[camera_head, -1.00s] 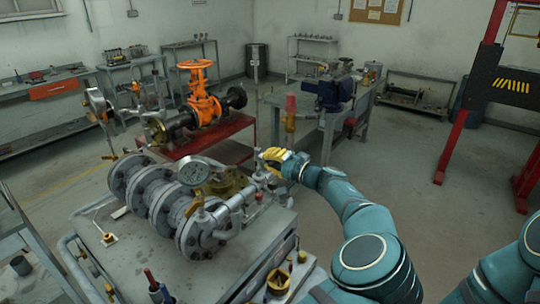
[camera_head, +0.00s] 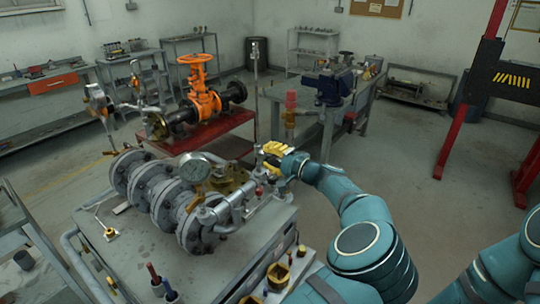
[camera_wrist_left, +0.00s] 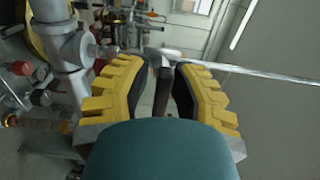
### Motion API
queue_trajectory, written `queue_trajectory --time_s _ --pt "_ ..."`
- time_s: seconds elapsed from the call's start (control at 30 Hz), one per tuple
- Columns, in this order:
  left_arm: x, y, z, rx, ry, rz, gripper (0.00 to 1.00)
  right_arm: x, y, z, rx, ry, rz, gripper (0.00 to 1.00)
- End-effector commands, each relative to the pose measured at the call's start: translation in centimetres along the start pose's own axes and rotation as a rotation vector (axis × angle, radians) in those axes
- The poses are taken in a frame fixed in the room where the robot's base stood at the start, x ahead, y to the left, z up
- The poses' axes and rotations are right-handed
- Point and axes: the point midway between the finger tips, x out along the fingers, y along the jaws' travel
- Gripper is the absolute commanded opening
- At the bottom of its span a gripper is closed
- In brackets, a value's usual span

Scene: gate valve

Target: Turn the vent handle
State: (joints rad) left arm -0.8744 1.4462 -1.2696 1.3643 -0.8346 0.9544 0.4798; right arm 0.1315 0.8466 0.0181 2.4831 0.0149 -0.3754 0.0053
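My left gripper (camera_head: 268,158) is at the right end of the grey flanged pipe assembly (camera_head: 172,195), close to its end fittings. In the left wrist view its two yellow fingers (camera_wrist_left: 162,85) stand apart, with black inner pads. A dark upright bar (camera_wrist_left: 162,92) is in the gap between them, and I cannot tell whether the pads touch it. A thin metal rod (camera_wrist_left: 250,73) runs off to the right above the fingertips. Which of these parts is the vent handle is unclear. My right gripper is out of view; only part of that arm shows at the right edge.
A pressure gauge (camera_head: 194,167) sits on the assembly. An orange valve (camera_head: 203,95) stands on a red table behind. A workbench with a vise (camera_head: 333,88) is beyond my gripper. Tools in holders (camera_head: 165,286) stand at the bench front. Open floor lies to the right.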

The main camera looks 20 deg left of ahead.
Motion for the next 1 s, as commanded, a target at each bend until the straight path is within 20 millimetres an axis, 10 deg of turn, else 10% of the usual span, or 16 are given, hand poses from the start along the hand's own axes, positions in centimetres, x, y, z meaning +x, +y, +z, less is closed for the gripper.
queue_trajectory --time_s 0.47,1.0 --pt "-0.9 -0.1 -0.1 -0.002 0.005 -0.001 0.4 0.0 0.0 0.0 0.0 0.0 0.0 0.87" --pt "-10.5 -0.1 -0.1 -0.002 0.004 -0.001 0.4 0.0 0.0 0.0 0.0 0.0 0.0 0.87"
